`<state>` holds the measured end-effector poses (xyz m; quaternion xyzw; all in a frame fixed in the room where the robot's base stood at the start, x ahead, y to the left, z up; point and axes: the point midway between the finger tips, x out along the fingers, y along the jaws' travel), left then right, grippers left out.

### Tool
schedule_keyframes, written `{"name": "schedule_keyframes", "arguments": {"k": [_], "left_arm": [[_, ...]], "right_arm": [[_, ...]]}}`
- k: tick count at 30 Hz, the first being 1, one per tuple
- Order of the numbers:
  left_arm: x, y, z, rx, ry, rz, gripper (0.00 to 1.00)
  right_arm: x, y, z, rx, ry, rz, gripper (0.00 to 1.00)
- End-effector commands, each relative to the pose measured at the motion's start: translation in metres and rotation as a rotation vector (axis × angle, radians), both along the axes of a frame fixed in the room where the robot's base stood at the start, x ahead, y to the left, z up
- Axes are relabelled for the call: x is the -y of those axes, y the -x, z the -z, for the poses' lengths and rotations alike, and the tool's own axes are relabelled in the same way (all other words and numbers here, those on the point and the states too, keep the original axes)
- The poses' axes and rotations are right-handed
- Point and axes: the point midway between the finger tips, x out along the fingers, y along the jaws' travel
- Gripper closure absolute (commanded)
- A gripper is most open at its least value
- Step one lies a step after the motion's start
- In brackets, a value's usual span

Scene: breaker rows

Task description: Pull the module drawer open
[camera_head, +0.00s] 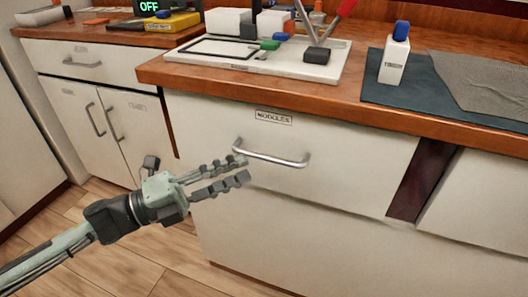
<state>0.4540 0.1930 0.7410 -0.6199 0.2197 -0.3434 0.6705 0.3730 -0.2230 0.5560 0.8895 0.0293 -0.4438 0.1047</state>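The module drawer (345,165) is a white drawer front under the wooden counter, with a label reading "MODULES". It looks shut, flush with the cabinet. Its silver bar handle (272,158) runs across the upper left part of the front. My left gripper (245,169) comes in from the left with its two dark fingers parted. The fingertips are close to the left end of the handle; I cannot tell whether they touch it. Nothing shows between the fingers. My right gripper is not in view.
The wooden counter (225,78) overhangs the drawer. On it are a white tray (190,57) with tools and blocks, a white bottle (394,62) with a blue cap and a dark mat (440,100). A neighbouring cabinet (100,110) stands left. Wooden floor (170,262) in front is clear.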

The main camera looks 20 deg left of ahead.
Motion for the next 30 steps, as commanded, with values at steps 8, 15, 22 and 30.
{"name": "schedule_keyframes", "arguments": {"k": [8,15,22,30], "left_arm": [[0.029,-0.028,-0.007,0.003,0.002,-0.001,0.69],[0.047,-0.044,-0.009,-0.001,0.001,-0.002,0.69],[0.051,-0.048,-0.009,-0.004,0.001,-0.004,0.69],[0.051,-0.048,-0.009,-0.003,0.002,-0.004,0.84]], "right_arm": [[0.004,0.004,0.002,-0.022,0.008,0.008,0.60],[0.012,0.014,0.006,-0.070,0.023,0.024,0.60],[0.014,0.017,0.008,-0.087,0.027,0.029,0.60],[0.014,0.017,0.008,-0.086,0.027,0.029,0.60]]}}
